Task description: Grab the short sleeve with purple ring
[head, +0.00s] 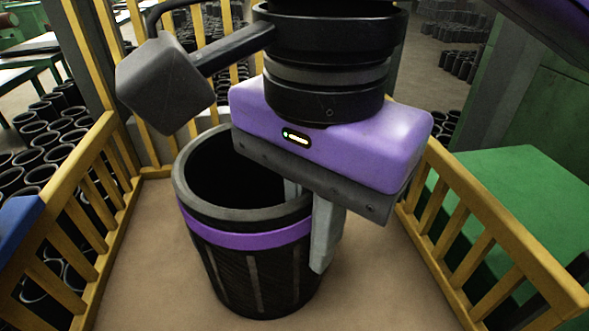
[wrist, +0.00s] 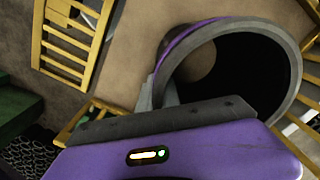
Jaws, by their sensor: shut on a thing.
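The short sleeve with purple ring (head: 255,263) is a black, ribbed, open-topped rubber cylinder with a grey rim and a purple band below it. It stands upright on the tan floor of the railed enclosure in the head view. My gripper (head: 308,225) is at its right side, with one finger outside the wall and the other reaching inside the rim. The jaws are shut on the sleeve wall. The wrist view shows the sleeve (wrist: 288,88) with its dark opening and my gripper (wrist: 160,92) at its rim. The inner fingertip is mostly hidden.
Yellow railings stand at the left (head: 92,215), right (head: 490,250) and back of the tan floor (head: 150,265). Many black sleeves (head: 40,140) stand beyond the left railing. A green block (head: 500,195) is outside the right railing. Some bare floor lies around the sleeve.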

